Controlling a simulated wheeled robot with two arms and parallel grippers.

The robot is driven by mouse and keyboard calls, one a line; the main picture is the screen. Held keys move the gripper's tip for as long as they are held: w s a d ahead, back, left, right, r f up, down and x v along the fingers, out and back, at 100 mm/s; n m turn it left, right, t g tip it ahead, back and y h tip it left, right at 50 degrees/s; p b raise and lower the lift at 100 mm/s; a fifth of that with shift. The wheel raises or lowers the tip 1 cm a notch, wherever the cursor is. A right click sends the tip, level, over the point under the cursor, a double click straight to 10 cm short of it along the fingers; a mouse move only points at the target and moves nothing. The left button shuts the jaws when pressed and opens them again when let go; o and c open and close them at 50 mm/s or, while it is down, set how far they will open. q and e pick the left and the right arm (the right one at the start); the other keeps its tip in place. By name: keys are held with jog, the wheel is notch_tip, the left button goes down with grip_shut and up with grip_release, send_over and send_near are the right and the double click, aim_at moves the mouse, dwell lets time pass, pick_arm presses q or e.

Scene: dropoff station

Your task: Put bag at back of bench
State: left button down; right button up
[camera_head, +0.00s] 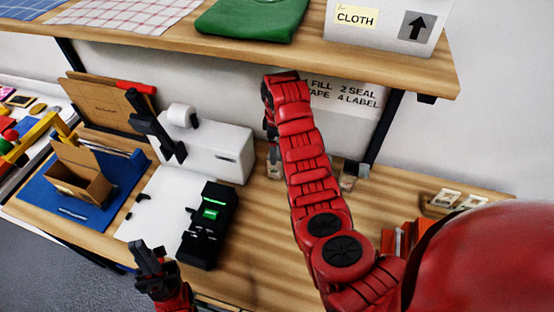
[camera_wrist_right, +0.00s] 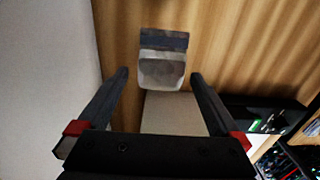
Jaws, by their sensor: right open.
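A small pale bag (camera_wrist_right: 162,72) with a grey-blue top band stands on the wooden bench in the right wrist view. It lies between and just beyond the two spread fingers of my right gripper (camera_wrist_right: 160,76), which is open and empty. In the head view, a part of what looks like this bag (camera_head: 275,168) shows beside my right arm, right of the white machine. My right arm hides most of this area and the gripper's fingers. The bench (camera_head: 262,262) runs along the wall. My left gripper (camera_head: 150,255) is low at the left, over the front of the bench, away from the bag.
A white machine (camera_head: 225,148) and a black device with a green display (camera_head: 205,222) stand left of the bag. A shelf (camera_head: 330,58) overhangs the back, carrying green cloth (camera_head: 250,18) and a CLOTH box (camera_head: 385,25). An open cardboard box (camera_head: 82,188) sits on a blue mat.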

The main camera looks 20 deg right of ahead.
notch_tip(320, 180, up, 5)
jog(key=shift+s+r+p, duration=0.1)
jog(key=shift+p, duration=0.5)
